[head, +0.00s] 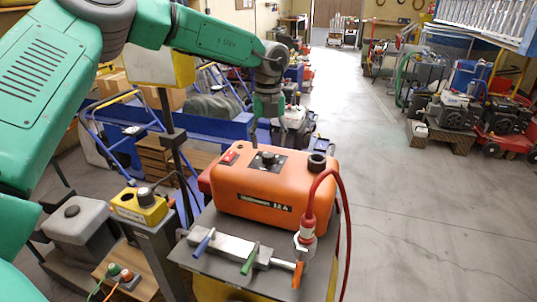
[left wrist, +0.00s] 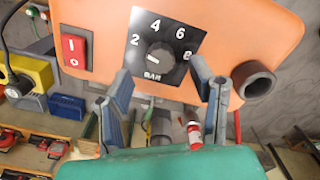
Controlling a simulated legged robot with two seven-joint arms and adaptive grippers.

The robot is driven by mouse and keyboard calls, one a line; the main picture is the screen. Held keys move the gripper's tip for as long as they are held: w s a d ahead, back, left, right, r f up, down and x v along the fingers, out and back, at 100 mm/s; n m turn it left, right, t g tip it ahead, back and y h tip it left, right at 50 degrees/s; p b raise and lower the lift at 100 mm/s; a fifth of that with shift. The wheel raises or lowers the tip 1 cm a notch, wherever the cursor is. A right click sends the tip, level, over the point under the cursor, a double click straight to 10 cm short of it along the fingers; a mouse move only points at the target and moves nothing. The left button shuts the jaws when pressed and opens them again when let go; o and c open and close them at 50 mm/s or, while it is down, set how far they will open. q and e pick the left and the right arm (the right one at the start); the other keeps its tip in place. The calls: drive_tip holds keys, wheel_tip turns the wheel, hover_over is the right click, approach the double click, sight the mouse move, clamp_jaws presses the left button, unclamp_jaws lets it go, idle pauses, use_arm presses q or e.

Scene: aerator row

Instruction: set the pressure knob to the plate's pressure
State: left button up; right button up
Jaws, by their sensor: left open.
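The pressure knob (left wrist: 160,55) is a dark round knob on a black dial marked 2, 4, 6, 8 and BAR. Its pale pointer mark faces left, roughly toward the 2. In the head view the knob (head: 268,158) sits on top of the orange machine (head: 235,185). A dark plate (head: 265,202) on the machine's front carries small white lettering, too small to read surely. My left gripper (left wrist: 162,82) is open, its fingers apart at either side of the dial's lower part, not touching the knob. In the head view it hangs above and behind the knob (head: 268,115). My right gripper is out of view.
A red switch (left wrist: 74,50) lies left of the dial, and a dark pipe stub (left wrist: 253,80) lies right. A red hose (head: 343,215) runs down the machine's right side. Blue, green and orange handles sit on a metal manifold (head: 232,246) in front.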

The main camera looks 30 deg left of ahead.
sight(269, 154)
use_arm(q)
drive_tip(key=f, duration=0.3)
drive_tip(key=shift+s+d+f, duration=0.15)
drive_tip(key=shift+s+d, duration=0.15)
drive_tip(key=shift+d, duration=0.05)
drive_tip(key=shift+w+a+f, duration=0.1)
drive_tip(key=shift+f, duration=0.4)
drive_tip(key=shift+a+f, duration=0.1)
drive_tip(key=shift+a, duration=0.2)
drive_tip(key=c, duration=1.1)
drive_tip(key=shift+d, duration=0.2)
drive_tip(key=shift+c, duration=0.2)
